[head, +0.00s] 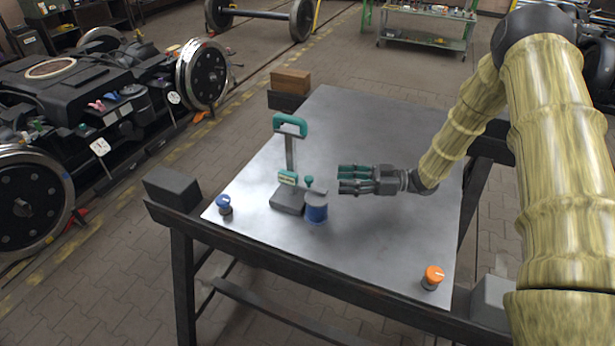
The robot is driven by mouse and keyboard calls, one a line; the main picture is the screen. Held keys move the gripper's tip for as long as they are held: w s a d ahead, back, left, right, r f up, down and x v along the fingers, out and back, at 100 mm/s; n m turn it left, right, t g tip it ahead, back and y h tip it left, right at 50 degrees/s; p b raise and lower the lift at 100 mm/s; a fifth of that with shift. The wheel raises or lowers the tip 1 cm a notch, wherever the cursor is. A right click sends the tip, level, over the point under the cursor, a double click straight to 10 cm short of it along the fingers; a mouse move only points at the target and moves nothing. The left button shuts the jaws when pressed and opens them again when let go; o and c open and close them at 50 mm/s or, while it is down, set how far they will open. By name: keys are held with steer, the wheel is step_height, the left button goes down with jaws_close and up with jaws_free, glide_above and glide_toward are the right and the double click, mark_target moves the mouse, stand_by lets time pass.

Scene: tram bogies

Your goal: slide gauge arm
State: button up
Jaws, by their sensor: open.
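A gauge stand (290,155) with an upright grey post, a teal bracket at its top and a dark base stands on the metal table. Its arm (306,192) sits low on the post and reaches right, with a teal knob on it. A blue cylinder (317,211) stands under the arm's outer end; I cannot tell whether they touch. My gripper (340,180) is open and empty, just right of the stand and apart from it, with its teal-tipped fingers pointing left toward the arm's knob.
A blue-topped knob (224,204) stands at the table's left corner and an orange-topped knob (433,277) at the front right. The metal tabletop (370,125) is clear behind and in front of my gripper. Dark blocks sit at the left edge.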

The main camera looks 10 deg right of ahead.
mark_target(309, 177)
steer(key=p+x, duration=0.3)
steer(key=x, duration=0.6)
steer(key=shift+s+a+r, duration=0.1)
steer(key=shift+a+r, duration=0.1)
steer(key=shift+a, duration=0.15)
steer(key=shift+a+f, duration=0.1)
steer(key=shift+a, duration=0.5)
jaws_close()
